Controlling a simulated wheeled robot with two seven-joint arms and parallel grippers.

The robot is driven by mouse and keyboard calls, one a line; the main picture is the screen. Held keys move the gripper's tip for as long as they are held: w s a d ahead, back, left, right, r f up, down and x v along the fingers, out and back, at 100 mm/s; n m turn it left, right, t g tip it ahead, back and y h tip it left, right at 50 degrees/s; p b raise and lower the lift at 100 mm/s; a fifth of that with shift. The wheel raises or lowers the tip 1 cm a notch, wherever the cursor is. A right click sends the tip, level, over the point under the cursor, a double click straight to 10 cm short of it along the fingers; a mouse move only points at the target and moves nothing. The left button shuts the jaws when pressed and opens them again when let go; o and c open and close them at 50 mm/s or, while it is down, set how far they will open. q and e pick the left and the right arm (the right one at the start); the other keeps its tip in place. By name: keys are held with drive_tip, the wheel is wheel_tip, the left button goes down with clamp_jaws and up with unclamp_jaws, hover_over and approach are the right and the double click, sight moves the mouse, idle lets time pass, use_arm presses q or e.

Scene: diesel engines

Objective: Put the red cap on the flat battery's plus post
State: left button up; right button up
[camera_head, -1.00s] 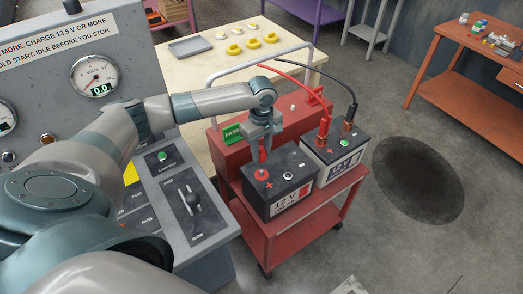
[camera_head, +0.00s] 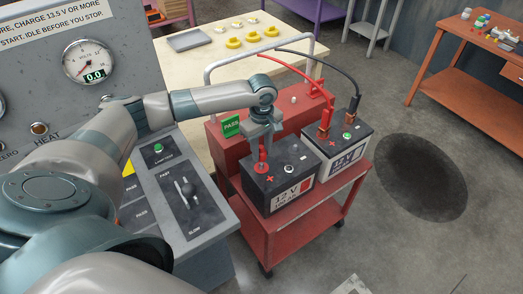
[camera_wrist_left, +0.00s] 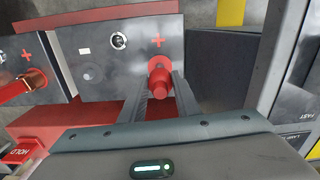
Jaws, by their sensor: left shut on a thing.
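The front battery (camera_head: 268,199), black with a white "12 V" label, sits on a red cart; its round top fitting is pale, unlike the second battery's green one. My left gripper (camera_head: 262,160) is over its plus corner, shut on the red cap (camera_wrist_left: 160,78). The cap stands upright between the two fingers in the left wrist view, its wide red base against the battery top beside the plus mark. The plus post itself is hidden, so I cannot tell if the cap is fully seated. My right gripper is out of view.
A second battery (camera_head: 337,150) with red (camera_head: 325,119) and black clamped leads stands close on the right. The red cart (camera_head: 262,224) has a raised handle behind. A grey console (camera_head: 182,238) is close on the left.

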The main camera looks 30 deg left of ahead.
sight(262, 164)
use_arm(q)
drive_tip(key=shift+f+b, duration=1.15)
drive_tip(key=shift+b, duration=0.05)
drive_tip(key=shift+p, duration=0.35)
drive_tip(key=shift+f+p, duration=0.35)
drive_tip(key=shift+f, duration=1.05)
drive_tip(key=o, duration=1.1)
drive_tip(key=shift+r, duration=0.1)
wheel_tip(262, 164, up, 17)
drive_tip(key=b, duration=0.3)
drive_tip(key=shift+r+b, duration=0.15)
drive_tip(key=shift+b, duration=0.15)
